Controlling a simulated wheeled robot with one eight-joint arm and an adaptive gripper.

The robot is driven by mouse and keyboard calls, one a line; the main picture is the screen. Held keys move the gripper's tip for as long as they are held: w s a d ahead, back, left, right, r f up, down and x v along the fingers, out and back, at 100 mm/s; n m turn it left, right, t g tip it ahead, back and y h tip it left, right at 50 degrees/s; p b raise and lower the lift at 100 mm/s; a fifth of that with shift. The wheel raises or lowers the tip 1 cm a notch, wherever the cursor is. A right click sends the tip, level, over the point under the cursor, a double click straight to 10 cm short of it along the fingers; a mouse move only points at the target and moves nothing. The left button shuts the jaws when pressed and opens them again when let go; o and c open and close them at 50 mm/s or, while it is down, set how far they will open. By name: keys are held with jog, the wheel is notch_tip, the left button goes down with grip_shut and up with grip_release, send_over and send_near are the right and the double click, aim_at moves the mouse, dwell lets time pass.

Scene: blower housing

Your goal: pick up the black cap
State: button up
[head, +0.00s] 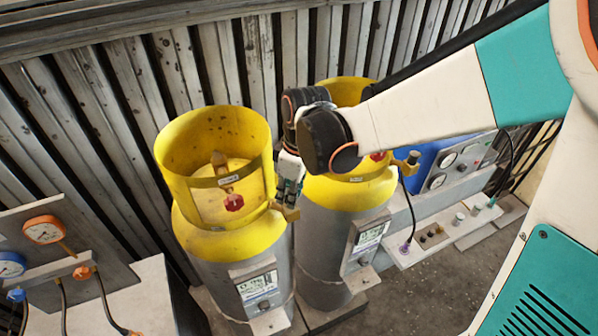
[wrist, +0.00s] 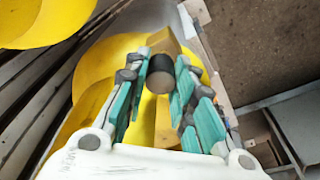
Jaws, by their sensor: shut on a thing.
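The black cap (wrist: 160,82) shows in the wrist view as a small dark cylinder between the fingertips. My gripper (wrist: 164,78) has its teal fingers on both sides of it and is shut on it. A brass fitting (wrist: 163,42) lies just beyond the cap; I cannot tell whether the two touch. In the head view my gripper (head: 289,184) points down between the two yellow-collared cylinders, close to a brass outlet (head: 287,209). The cap cannot be made out there.
The left cylinder (head: 212,150) and right cylinder (head: 325,225) stand close on both sides of my gripper. Gauges on a panel (head: 42,231) are at left. A blue gauge box (head: 425,165) and a shelf with small fittings (head: 445,232) are at right. Corrugated metal wall stands behind.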

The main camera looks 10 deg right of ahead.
jog(key=r, duration=1.8)
jog(key=shift+s, duration=0.25)
jog(key=shift+c, duration=0.2)
jog(key=shift+f, duration=0.15)
